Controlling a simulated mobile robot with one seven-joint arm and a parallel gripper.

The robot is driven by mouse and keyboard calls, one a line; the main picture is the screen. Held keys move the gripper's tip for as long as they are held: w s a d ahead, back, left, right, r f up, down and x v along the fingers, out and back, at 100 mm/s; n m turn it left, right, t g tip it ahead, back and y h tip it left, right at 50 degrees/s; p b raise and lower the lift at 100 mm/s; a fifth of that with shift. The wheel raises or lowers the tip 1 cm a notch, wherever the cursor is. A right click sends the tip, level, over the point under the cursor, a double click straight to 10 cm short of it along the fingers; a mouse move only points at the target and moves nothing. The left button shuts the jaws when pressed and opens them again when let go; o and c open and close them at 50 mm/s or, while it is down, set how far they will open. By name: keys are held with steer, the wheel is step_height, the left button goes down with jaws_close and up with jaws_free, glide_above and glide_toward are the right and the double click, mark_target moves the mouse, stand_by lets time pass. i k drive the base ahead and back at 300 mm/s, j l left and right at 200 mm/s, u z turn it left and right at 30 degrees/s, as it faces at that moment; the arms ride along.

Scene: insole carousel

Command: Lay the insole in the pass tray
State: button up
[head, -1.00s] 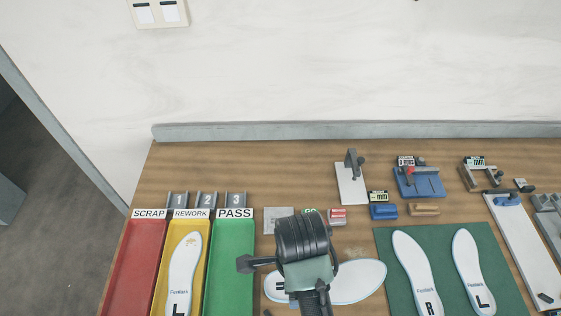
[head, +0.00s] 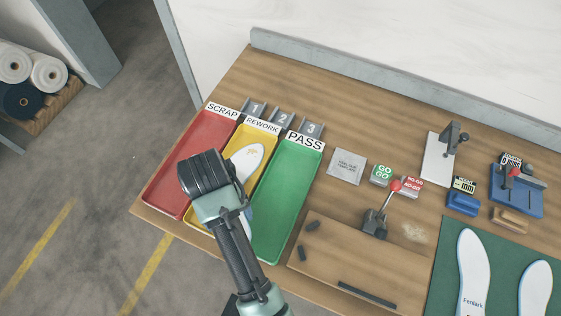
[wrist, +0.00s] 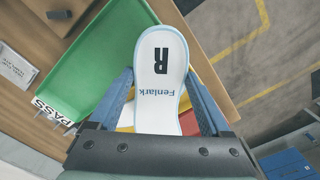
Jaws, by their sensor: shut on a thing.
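My gripper (wrist: 162,95) is shut on the sides of a white insole (wrist: 163,72) with a pale blue edge, marked R and Fenlark. The marked end points away from the wrist. In the head view my gripper's black wrist hides the fingers, above the yellow rework tray (head: 266,133). A white rounded insole end shows beside it; I cannot tell whether it is the held insole or one in the rework tray. The green pass tray (head: 287,195) is just to the right, and looks empty. It also shows in the wrist view (wrist: 105,65), left of the held insole.
The red scrap tray (head: 207,140) is on the left, partly behind my arm. Right of the pass tray are a wooden board (head: 350,262) with a red-knobbed clamp (head: 377,220), GO and NO-GO blocks, and a green mat (head: 445,275) with insoles. Floor lies beyond the bench's left end.

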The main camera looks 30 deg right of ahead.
mark_target(279, 199)
steer(key=i+l, duration=0.15)
steer(key=l, duration=0.2)
steer(key=i+l, duration=0.1)
steer(key=l, duration=0.2)
steer(key=i+l, duration=0.15)
steer(key=l, duration=0.2)
steer(key=i+l, duration=0.15)
steer(key=l, duration=0.2)
steer(key=l+u, duration=0.2)
steer(key=u, duration=0.15)
steer(key=i+l+u, duration=0.1)
steer(key=u, duration=0.3)
steer(key=l+u, duration=0.35)
steer(key=u, duration=1.4)
